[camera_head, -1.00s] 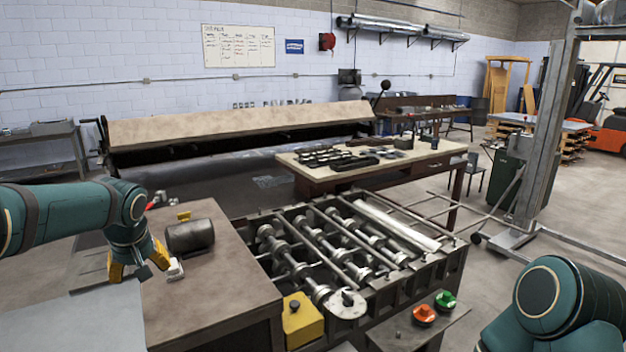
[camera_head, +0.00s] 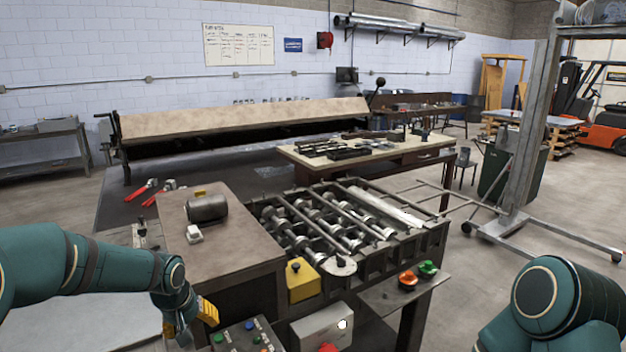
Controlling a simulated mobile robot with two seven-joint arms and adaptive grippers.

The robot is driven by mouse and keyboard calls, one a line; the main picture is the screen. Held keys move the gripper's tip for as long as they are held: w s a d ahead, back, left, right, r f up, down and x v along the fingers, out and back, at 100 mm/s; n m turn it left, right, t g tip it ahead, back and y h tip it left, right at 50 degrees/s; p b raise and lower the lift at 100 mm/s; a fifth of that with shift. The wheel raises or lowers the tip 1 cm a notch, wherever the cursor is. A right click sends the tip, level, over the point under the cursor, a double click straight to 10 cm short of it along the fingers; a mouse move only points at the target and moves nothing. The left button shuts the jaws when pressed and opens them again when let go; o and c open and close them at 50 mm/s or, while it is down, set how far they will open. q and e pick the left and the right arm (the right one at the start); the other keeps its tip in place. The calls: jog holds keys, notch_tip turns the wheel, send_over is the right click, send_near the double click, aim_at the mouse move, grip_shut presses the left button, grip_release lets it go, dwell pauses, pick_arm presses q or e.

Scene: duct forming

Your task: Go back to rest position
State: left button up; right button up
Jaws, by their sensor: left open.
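My left arm comes in from the left, and my left gripper (camera_head: 192,326) hangs low, in front of the near edge of the brown-topped cabinet. Its yellow finger pads show, and it is open with nothing seen in it. It is close to a control box with coloured buttons (camera_head: 245,336). My right arm shows only as a teal rounded link at the lower right; the right gripper is out of view.
A machine with rollers (camera_head: 330,225) stands in the middle. The brown cabinet top (camera_head: 245,236) holds a dark cylindrical motor (camera_head: 206,208) and a small white block (camera_head: 194,234). Red-handled tools (camera_head: 150,190) lie behind. Orange and green buttons (camera_head: 408,279) sit at the right.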

pick_arm(q)
jog(key=s+d+f+m+g+h, duration=0.1)
jog(key=s+d+f+h, duration=0.1)
jog(key=s+d+f, duration=0.75)
jog(key=s+d+f+m+h, duration=0.15)
jog(key=s+d+f, duration=0.45)
jog(key=s+f, duration=0.7)
notch_tip(320, 180, down, 10)
jog(key=b, duration=0.9)
jog(key=shift+w+d+n+b, duration=0.3)
jog(key=shift+d+n, duration=0.05)
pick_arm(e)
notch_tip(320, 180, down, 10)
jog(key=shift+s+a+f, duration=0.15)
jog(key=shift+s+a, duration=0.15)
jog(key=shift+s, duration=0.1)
